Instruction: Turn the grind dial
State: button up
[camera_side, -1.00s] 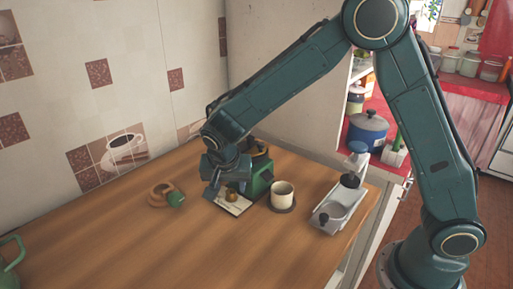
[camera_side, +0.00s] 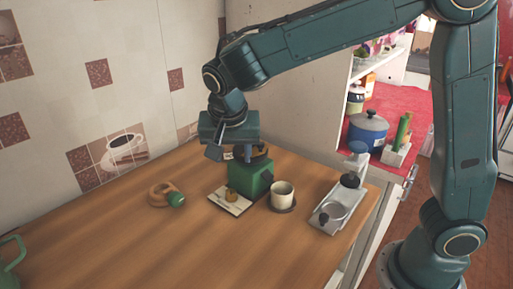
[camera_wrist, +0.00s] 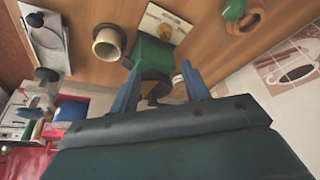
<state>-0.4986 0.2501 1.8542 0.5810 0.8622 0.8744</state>
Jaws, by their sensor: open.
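A green grinder body (camera_side: 250,178) stands near the back of the wooden counter. A small brass-brown knob (camera_side: 231,195), which looks like the dial, sits on a pale plate (camera_side: 232,207) in front of it. The grinder also shows in the wrist view (camera_wrist: 150,58), with the pale plate (camera_wrist: 177,22) beyond it. My gripper (camera_side: 231,153) is open and empty, above and behind the knob and clear of it. In the wrist view its two fingers (camera_wrist: 160,72) straddle the near part of the grinder. The knob's setting is too small to read.
A cream cup (camera_side: 283,190) on a dark saucer stands right of the grinder. A grey metal tray (camera_side: 326,222) with a black-knobbed tool lies further right. A wooden ring with a green knob (camera_side: 175,199) lies to the left.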

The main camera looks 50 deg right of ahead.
jog(key=s+d+r+n+t+y, duration=0.1)
jog(key=s+d+r+n, duration=0.2)
jog(key=s+d, duration=0.2)
jog(key=s+d+r+n+y, duration=0.1)
jog(key=s+d+r+n, duration=0.2)
jog(key=s, duration=0.8)
jog(key=shift+s+d+r+n+t+y, duration=0.2)
jog(key=shift+d+r+n+t+y, duration=0.15)
jog(key=shift+d, duration=0.75)
jog(key=s+f+n+t, duration=0.1)
jog(key=s+n, duration=0.2)
jog(key=s, duration=0.3)
jog(key=shift+s+f+y, duration=0.3)
jog(key=shift+s+y, duration=0.05)
jog(key=shift+s, duration=0.05)
jog(key=shift+d, duration=0.1)
